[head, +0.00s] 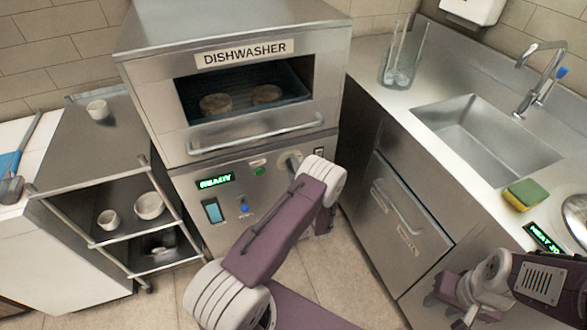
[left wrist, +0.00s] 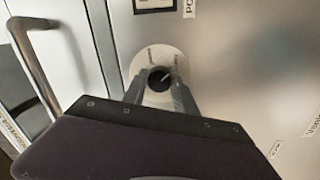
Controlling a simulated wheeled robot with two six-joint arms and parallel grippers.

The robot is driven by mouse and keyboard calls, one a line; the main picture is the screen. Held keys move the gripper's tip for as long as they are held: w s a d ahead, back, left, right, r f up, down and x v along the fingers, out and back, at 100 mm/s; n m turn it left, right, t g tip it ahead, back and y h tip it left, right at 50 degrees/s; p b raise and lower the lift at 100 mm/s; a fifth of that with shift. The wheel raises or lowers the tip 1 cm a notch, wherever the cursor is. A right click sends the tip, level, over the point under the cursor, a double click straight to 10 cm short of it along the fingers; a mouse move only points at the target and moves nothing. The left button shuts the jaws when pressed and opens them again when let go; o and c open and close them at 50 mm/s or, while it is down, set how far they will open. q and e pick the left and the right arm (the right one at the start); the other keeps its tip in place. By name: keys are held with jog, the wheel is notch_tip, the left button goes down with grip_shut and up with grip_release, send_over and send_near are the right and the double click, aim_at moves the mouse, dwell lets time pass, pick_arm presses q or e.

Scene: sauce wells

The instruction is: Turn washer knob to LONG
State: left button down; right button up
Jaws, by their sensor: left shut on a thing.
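The dishwasher (head: 240,75) is the steel unit with the "DISHWASHER" label. Its knob is a black dial with a pale pointer line, seen in the left wrist view (left wrist: 158,76) on a round pale plate (left wrist: 160,57). The pointer tilts toward the upper right there; the small words on the plate are too blurred to read. My left gripper (left wrist: 164,92) has its fingers on both sides of the knob and is shut on it. In the head view, my left arm mostly hides the knob. My right gripper (head: 448,292) is at the lower right, away from the dishwasher; its fingers are unclear.
A green "READY" display (head: 215,181), a green light (head: 260,170) and a blue button (head: 244,208) are on the panel. The door handle (head: 255,135) runs above it. A shelf cart (head: 85,150) stands left; a sink counter (head: 385,95) stands right.

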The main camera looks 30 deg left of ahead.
pick_arm(q)
jog(key=c, duration=1)
grip_release()
jog(key=v, duration=0.9)
jog(key=shift+p, duration=0.3)
